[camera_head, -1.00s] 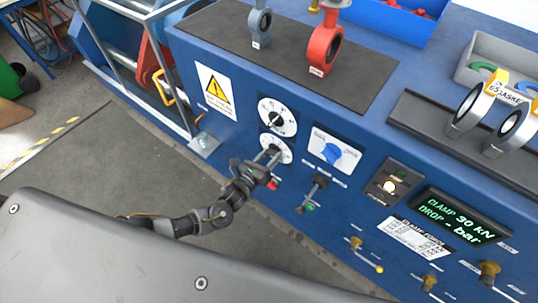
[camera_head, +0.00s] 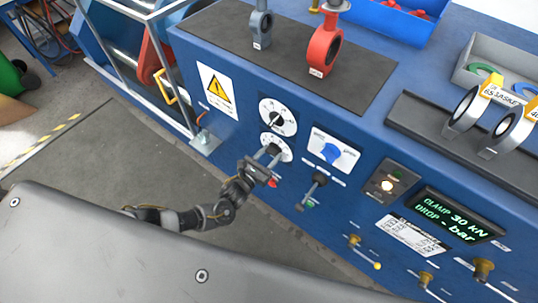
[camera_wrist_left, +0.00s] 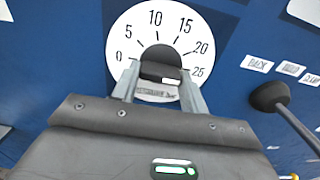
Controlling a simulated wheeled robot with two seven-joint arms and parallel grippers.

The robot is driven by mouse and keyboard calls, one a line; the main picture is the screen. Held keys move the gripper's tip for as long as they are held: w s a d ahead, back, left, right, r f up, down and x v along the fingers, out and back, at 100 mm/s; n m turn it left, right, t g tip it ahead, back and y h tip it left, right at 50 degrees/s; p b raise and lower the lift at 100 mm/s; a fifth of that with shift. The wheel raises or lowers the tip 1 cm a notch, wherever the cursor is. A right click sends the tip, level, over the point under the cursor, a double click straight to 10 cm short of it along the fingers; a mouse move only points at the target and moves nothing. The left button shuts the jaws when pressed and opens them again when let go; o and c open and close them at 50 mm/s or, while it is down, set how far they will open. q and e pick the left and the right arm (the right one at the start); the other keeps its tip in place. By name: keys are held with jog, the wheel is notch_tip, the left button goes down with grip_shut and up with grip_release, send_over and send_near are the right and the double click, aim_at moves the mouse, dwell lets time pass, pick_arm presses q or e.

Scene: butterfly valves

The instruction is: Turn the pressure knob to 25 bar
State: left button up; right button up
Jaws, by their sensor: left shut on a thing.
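The pressure knob (camera_wrist_left: 160,66) is a black knob at the middle of a white dial marked 0 to 25 in the left wrist view. A white mark shows on the knob's lower right; which number it points to is unclear. The dial (camera_head: 283,154) is the lower of two white dials on the blue panel in the head view. My left gripper (camera_head: 267,153) reaches it from the lower left. In the left wrist view its fingers (camera_wrist_left: 160,78) stand on both sides of the knob, shut on it. My right gripper is not in view.
A second white dial (camera_head: 277,117) sits just above. To the right are a blue rotary switch (camera_head: 330,152), a black lever (camera_head: 317,183) and a green-lit display (camera_head: 455,217) reading clamp 30 kN, drop - bar. A red button (camera_head: 272,183) lies close under the gripper.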

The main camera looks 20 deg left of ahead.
pick_arm(q)
jog(key=o, duration=1)
jog(key=b+v, duration=0.1)
jog(key=v, duration=1)
jog(key=shift+f, duration=0.1)
jog(key=shift+w+d, duration=0.1)
